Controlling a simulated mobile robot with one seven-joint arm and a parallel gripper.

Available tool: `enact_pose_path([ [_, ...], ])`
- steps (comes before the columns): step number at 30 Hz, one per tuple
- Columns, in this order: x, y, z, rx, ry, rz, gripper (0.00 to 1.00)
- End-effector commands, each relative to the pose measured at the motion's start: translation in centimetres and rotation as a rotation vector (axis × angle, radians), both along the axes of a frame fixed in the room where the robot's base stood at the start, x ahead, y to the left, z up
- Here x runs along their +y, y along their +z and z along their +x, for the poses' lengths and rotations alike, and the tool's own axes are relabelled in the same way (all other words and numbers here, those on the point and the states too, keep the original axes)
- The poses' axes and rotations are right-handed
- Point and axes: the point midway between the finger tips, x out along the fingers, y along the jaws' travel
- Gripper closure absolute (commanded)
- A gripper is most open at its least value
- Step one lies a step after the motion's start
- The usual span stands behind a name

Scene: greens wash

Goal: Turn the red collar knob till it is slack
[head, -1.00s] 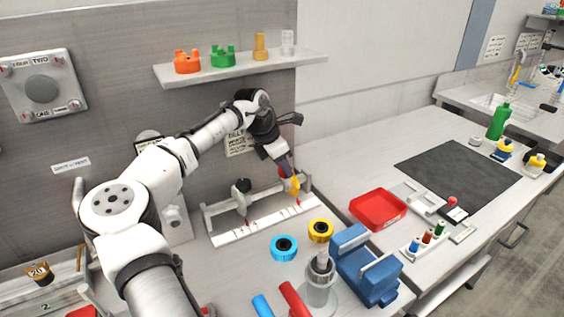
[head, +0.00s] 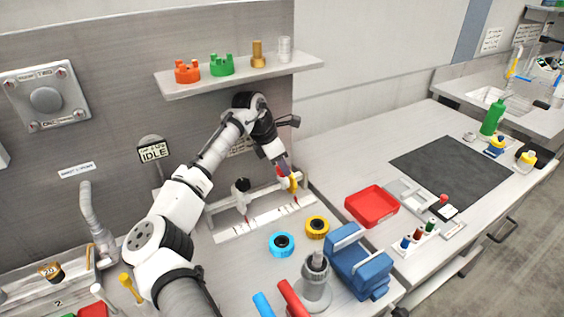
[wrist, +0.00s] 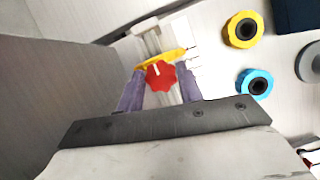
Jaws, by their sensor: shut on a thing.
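The red collar knob (wrist: 160,76) shows in the wrist view between my two purple fingers, with a white line on its face. In the head view it is mostly hidden behind my gripper. My gripper (wrist: 161,90) is shut on the knob. A yellow pointer-like piece (wrist: 165,58) lies just beyond the knob; it also shows in the head view (head: 293,182). Both sit at the right end of a white rail frame (head: 262,219) with red marks on its base. A black knob (head: 241,185) stands on the left part of that frame.
A blue ring (head: 281,244) and a yellow ring (head: 316,227) lie in front of the frame. A blue vise-like block (head: 359,262) and a red tray (head: 372,205) stand to the right. A shelf (head: 240,75) hangs above my wrist.

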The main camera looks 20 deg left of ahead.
Motion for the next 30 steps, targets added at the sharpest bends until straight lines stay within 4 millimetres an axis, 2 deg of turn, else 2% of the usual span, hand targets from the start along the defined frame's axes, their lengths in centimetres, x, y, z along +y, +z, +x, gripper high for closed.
enact_pose_path([
  [1, 0.01, -0.18, -0.13, 0.006, -0.001, 0.000, 0.62],
  [6, 0.10, -0.21, -0.15, 0.007, 0.000, 0.001, 0.42],
  [21, 0.13, -0.24, -0.08, 0.005, 0.002, 0.005, 0.42],
  [30, -0.53, -0.09, 0.14, -0.004, 0.016, 0.013, 0.42],
])
